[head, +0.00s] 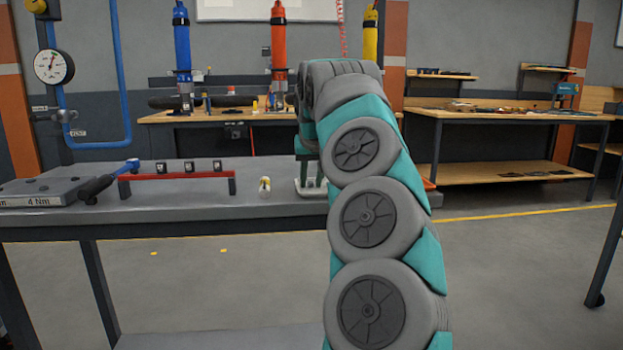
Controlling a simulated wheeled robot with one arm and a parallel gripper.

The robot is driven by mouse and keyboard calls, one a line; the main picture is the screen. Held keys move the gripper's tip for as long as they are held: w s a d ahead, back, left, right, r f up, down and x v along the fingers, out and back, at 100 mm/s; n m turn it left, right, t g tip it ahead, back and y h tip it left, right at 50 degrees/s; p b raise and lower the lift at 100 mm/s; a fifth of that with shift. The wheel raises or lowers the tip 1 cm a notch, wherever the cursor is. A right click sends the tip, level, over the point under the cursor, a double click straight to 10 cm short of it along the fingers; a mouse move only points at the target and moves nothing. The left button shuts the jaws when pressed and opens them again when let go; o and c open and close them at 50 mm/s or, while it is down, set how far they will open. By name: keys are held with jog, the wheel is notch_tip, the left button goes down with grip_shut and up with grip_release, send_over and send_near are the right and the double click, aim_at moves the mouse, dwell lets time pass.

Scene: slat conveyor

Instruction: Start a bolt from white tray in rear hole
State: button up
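The white tray (311,192) sits on the grey workbench, mostly hidden behind my arm. No bolt can be made out in it. My gripper (310,177) is down at the tray, largely covered by my own arm. Whether its fingers are open or hold anything does not show. A grey block (45,191) marked "4 Nm" lies at the bench's left end, with small dark spots on its top that may be holes. Which of them is the rear hole cannot be told.
A blue and black handled tool (108,181) rests by the block. Behind it stands a low red rack (180,176) with small dark tags. A small yellow and white item (265,186) stands left of the tray. The bench (200,205) is clear between.

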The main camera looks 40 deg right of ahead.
jog(key=shift+f, duration=0.1)
grip_shut()
jog(key=shift+r+p, duration=1.5)
jog(key=shift+r, duration=1.05)
